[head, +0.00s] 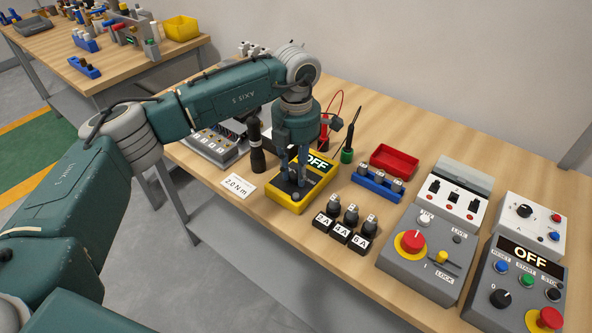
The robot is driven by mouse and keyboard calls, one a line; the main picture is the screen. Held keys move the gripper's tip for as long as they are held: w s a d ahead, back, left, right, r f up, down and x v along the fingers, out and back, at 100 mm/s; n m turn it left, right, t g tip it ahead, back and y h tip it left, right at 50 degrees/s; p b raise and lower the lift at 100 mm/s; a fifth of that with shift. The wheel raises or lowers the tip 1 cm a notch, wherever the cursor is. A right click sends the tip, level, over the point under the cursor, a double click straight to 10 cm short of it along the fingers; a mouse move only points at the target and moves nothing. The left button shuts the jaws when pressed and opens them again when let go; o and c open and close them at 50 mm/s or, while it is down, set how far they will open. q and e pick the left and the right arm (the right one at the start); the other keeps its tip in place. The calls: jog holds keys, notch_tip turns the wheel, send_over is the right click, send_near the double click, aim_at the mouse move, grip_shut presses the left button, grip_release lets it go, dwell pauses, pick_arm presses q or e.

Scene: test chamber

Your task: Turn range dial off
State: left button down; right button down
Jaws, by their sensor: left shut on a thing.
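A yellow multimeter (317,192) lies on the wooden table, its screen reading OFF. Its range dial (298,195) is on the lower dark face, mostly hidden by my gripper. My left gripper (293,184) comes down from above with its fingers shut on the dial. Which way the dial's pointer faces is hidden. My right gripper does not show.
A black torque driver (256,150) stands left of the meter, by a white "2.0 Nm" card (238,185). A blue holder (377,184), a red tray (395,160) and labelled plugs (342,228) lie to the right. Grey control boxes (425,253) fill the right side.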

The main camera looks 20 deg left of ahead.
aim_at(296, 174)
pick_arm(q)
jog(key=shift+r, duration=0.1)
jog(key=c, duration=1.4)
grip_release()
notch_tip(296, 174, up, 12)
